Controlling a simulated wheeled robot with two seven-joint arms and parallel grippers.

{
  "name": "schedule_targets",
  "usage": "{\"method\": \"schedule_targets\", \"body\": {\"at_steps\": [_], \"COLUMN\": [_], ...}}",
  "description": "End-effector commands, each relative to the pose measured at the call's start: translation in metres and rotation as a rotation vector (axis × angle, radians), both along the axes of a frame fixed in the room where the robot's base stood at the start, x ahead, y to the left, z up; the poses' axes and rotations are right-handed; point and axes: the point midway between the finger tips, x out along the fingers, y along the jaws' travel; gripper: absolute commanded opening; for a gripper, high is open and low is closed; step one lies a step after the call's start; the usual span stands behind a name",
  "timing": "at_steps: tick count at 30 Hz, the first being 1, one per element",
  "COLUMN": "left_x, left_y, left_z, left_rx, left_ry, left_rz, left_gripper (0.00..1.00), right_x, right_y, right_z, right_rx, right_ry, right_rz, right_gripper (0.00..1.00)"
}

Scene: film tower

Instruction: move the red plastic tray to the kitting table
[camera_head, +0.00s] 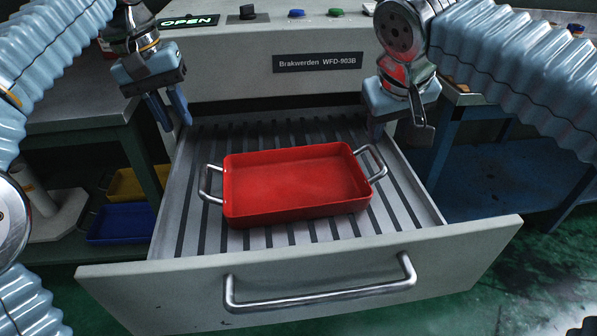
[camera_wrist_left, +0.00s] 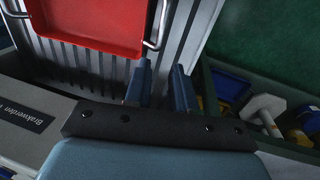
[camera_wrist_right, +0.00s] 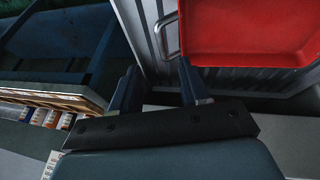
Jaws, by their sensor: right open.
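The red plastic tray (camera_head: 297,183) lies empty on the slatted floor of the pulled-out drawer (camera_head: 330,268), with a metal handle on each short side. It also shows in the left wrist view (camera_wrist_left: 100,20) and the right wrist view (camera_wrist_right: 245,30). My left gripper (camera_head: 172,112) is open and empty, above the drawer's left edge, behind and left of the tray. My right gripper (camera_head: 388,122) is open and empty, above the drawer's right rear, behind the tray's right handle (camera_head: 372,163). Neither gripper touches the tray. I cannot tell which table is the kitting table.
The machine front (camera_head: 240,70) marked Brakwerden WFD-903B stands behind the drawer, with an OPEN sign (camera_head: 190,21). At left is a bench (camera_head: 75,100) with a yellow tray (camera_head: 128,184) and a blue tray (camera_head: 122,222) below. A blue shelf unit (camera_head: 490,165) stands at right.

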Motion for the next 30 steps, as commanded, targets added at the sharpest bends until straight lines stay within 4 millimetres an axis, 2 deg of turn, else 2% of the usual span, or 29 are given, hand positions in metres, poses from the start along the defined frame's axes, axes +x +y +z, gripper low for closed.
{"method": "schedule_targets", "body": {"at_steps": [7, 11, 24, 30], "left_x": [0.000, 0.000, 0.001, 0.002], "left_y": [0.000, -0.002, -0.017, -0.022], "left_z": [-0.002, -0.012, -0.092, -0.122], "left_rx": [0.000, 0.001, 0.001, 0.001], "left_ry": [0.001, 0.002, 0.003, 0.002], "left_rz": [0.000, 0.000, -0.002, 0.000], "left_gripper": [0.25, 0.25, 0.25, 0.25], "right_x": [0.001, 0.005, 0.037, 0.049], "right_y": [0.000, -0.002, -0.015, -0.019], "right_z": [-0.001, -0.011, -0.086, -0.112], "right_rx": [0.000, -0.001, -0.002, -0.001], "right_ry": [0.001, 0.002, 0.005, 0.003], "right_rz": [0.000, 0.000, -0.001, -0.001], "right_gripper": [0.45, 0.45, 0.45, 0.45]}}
